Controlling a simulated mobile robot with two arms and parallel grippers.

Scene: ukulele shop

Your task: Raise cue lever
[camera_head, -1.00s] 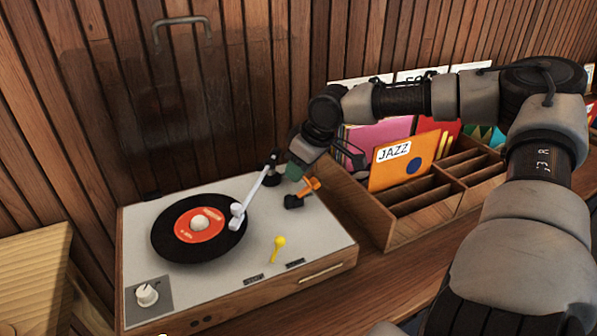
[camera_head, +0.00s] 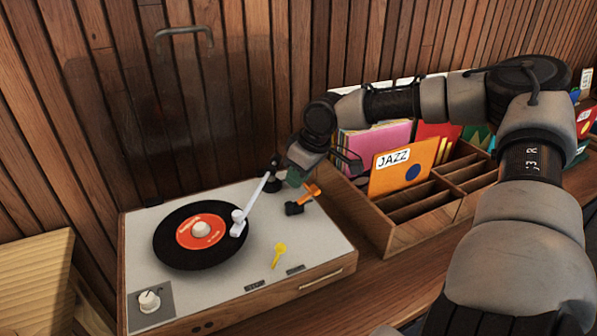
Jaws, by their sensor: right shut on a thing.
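The turntable (camera_head: 330,240) stands at the left, with a black record (camera_head: 175,250) on it and a white tonearm (camera_head: 258,198) reaching over the record. An orange lever (camera_head: 314,191) with a black base rises beside the tonearm pivot; it looks like the cue lever. My right gripper (camera_head: 296,178) comes down from behind at this lever and is shut on it, though its fingertips are mostly hidden. A separate yellow lever (camera_head: 279,255) sits nearer the front of the deck. My left gripper is out of view.
A wooden record crate (camera_head: 392,238) with a JAZZ divider (camera_head: 400,168) stands close to the right of the turntable. A white knob (camera_head: 149,300) is at the deck's front left. A slatted wooden wall (camera_head: 270,70) closes off the back.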

